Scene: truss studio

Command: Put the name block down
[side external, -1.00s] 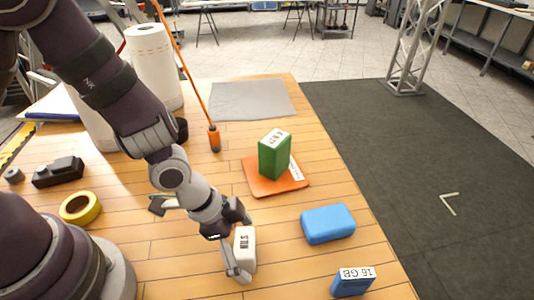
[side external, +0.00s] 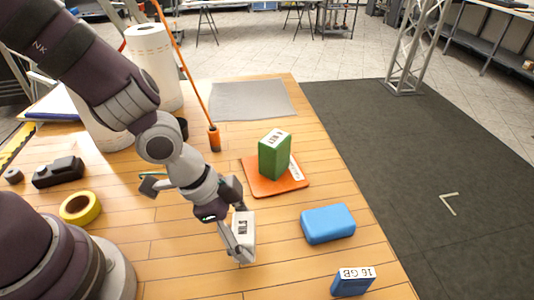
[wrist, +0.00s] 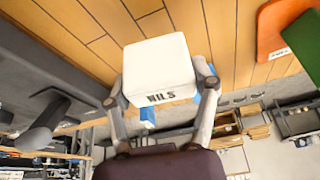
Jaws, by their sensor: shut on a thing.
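The name block is a white block marked "NILS" (side external: 245,243), near the front middle of the wooden table in the side external view. My gripper (side external: 239,238) is shut on it, with a finger on either side. The block looks slightly tilted, and I cannot tell for sure whether it clears the table. In the wrist view the white block (wrist: 156,62) sits between my gripper's two fingers (wrist: 160,92), with its lettered side toward the camera.
A green block (side external: 274,157) stands on an orange mat (side external: 262,188) behind. A blue block (side external: 328,224) lies to the right, and a smaller blue block marked "16 GB" (side external: 352,281) is near the front edge. Yellow tape (side external: 80,207) lies left. A grey sheet (side external: 252,100) lies at the back.

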